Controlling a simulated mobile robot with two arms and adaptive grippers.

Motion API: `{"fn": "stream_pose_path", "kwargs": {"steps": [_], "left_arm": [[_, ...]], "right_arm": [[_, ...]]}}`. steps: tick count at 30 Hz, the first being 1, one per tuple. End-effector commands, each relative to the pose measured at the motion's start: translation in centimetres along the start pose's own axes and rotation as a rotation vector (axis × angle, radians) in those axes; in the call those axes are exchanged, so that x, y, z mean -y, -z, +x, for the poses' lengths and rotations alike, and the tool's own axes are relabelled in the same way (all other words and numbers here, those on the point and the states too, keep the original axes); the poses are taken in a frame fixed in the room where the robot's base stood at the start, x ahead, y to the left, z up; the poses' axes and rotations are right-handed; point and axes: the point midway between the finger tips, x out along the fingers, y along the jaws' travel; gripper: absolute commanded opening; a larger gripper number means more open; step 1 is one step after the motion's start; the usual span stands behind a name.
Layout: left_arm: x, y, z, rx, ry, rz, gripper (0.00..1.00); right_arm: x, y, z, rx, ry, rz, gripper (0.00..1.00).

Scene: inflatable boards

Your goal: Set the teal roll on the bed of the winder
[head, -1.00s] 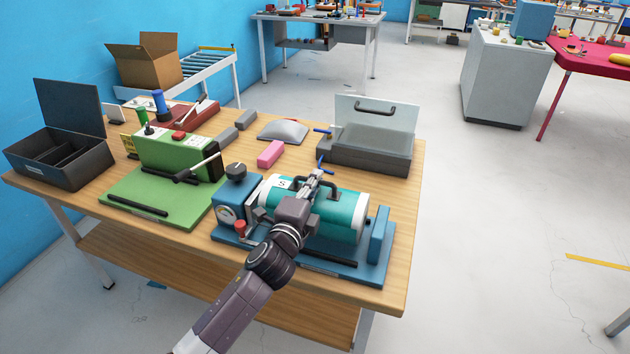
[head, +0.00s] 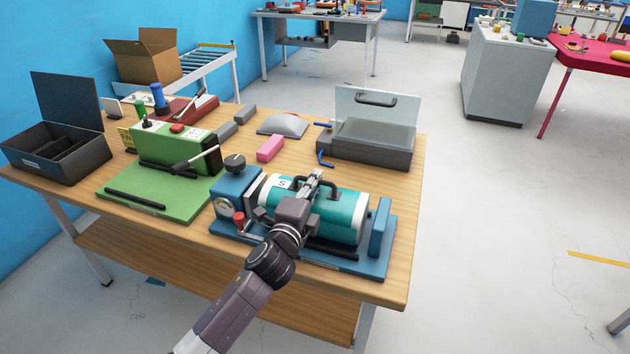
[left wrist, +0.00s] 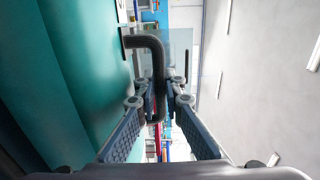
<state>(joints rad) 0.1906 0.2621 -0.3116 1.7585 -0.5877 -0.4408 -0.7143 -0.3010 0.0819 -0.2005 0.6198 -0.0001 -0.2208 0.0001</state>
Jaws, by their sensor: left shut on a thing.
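The teal roll (head: 344,216) has white end bands and a black handle on top. It lies level over the bed of the blue winder (head: 381,230), between the dial block on the left and the upright block on the right. I cannot tell whether it touches the bed. My left gripper (head: 313,182) is shut on the roll's handle from above and hides part of the roll's middle. In the left wrist view the black handle (left wrist: 150,45) runs between the fingers (left wrist: 163,95), beside the teal roll surface (left wrist: 85,70). My right gripper is out of view.
A green machine (head: 172,150) stands left of the winder. A pink block (head: 270,148) and a grey case with an open clear lid (head: 365,152) lie behind. A dark open box (head: 60,150) stands at the far left. The wooden table's right edge is close to the winder.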

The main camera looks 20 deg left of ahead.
Motion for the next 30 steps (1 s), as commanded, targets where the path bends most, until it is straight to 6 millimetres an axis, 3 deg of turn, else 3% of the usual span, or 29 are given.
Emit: {"fn": "stream_pose_path", "kwargs": {"steps": [9, 10, 15, 30], "left_arm": [[-0.4, 0.0, 0.0, -0.001, 0.005, 0.0, 0.0], [-0.4, 0.0, 0.0, -0.001, 0.006, 0.0, 0.1], [-0.4, 0.0, 0.0, -0.001, 0.004, 0.0, 0.28], [-1.1, 0.0, -0.8, 0.001, -0.009, 0.0, 0.29]], "right_arm": [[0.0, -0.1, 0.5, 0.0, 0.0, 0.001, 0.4], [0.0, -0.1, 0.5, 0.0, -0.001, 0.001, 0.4], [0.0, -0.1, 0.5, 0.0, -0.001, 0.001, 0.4], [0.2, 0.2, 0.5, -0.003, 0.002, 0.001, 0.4]]}}
